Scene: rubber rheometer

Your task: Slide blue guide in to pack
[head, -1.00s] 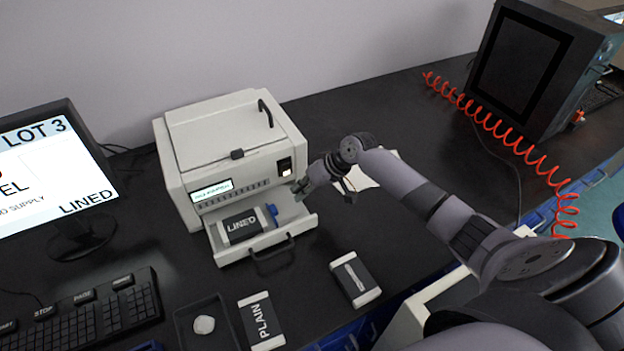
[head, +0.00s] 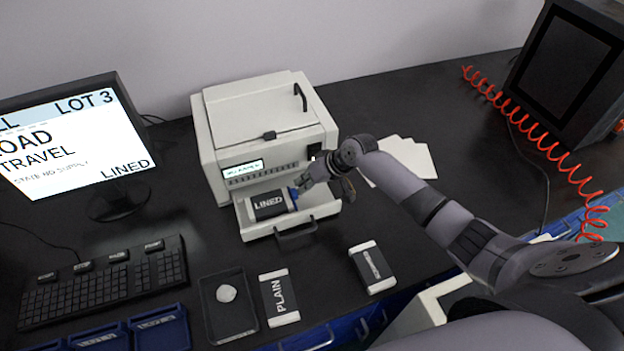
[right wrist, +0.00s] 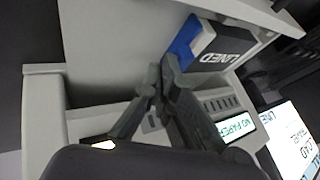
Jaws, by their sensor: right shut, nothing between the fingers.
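The blue guide (head: 293,194) is in the printer's open drawer (head: 325,211), at the right end of the pack marked LINED (head: 268,204). In the right wrist view the blue guide (right wrist: 184,42) sits beside the pack's white end (right wrist: 201,40), with little or no gap visible. My right gripper (head: 302,183) is shut and empty, low over the drawer on the guide's right side. In the right wrist view its fingertips (right wrist: 164,66) are close to the guide; I cannot tell if they touch it. My left gripper is not in view.
The cream printer (head: 255,130) stands behind the drawer. A PLAIN pack (head: 279,297), another pack (head: 372,268) and a dark tray (head: 228,323) lie in front. White sheets (head: 415,155) lie to the right. A monitor (head: 75,140) and keyboard (head: 100,285) are on the left.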

